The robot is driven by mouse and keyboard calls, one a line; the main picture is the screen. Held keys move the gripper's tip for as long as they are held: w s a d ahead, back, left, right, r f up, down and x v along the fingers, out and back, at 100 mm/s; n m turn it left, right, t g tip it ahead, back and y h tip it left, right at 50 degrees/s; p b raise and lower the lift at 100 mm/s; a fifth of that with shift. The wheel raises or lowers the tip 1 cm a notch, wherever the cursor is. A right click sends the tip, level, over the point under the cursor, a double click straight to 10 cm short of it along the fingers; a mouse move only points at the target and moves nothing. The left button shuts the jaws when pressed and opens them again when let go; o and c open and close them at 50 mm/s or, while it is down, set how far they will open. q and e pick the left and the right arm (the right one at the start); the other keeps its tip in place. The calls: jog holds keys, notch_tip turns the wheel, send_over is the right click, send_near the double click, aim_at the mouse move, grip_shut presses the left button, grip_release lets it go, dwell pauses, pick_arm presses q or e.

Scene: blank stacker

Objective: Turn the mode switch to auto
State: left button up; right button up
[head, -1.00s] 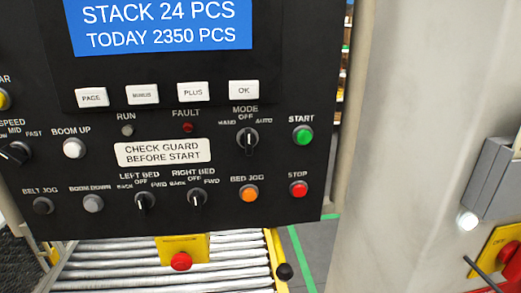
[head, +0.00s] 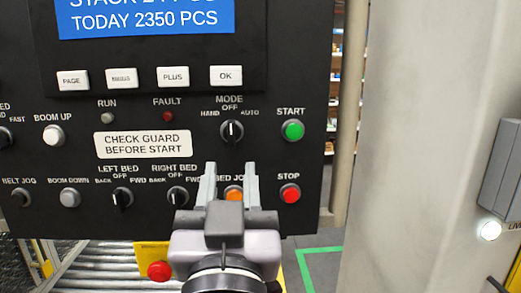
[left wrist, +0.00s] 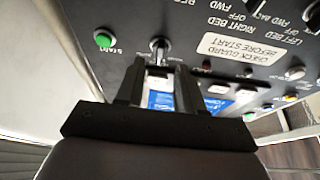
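The mode switch (head: 231,131) is a black rotary knob with a white pointer mark. It sits under the MODE label, with HAND on the left, OFF at the top and AUTO on the right. Its pointer stands upright, at OFF. My left gripper (head: 231,170) is open and empty in front of the panel, its fingers pointing up just below the switch in the head view. In the left wrist view the switch (left wrist: 160,46) shows just beyond the gap between the open fingertips (left wrist: 160,72), apart from them. My right gripper is not in view.
The green start button (head: 292,130) is right of the switch, the red stop button (head: 289,193) below that. The orange bed jog button (head: 234,193) is partly hidden behind my left fingers. The OK key (head: 226,76) is above. A pale column (head: 425,150) stands at the right.

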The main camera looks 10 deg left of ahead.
aim_at(231, 132)
pick_arm(q)
jog(key=shift+n+y, duration=0.3)
jog(key=w+r, duration=0.1)
jog(key=w+r+p, duration=0.1)
jog(key=w, duration=0.1)
jog(key=w+a+r+p, duration=0.1)
jog(key=w, duration=0.1)
jog(key=shift+r, duration=0.35)
jog(key=shift+w, duration=0.4)
grip_shut()
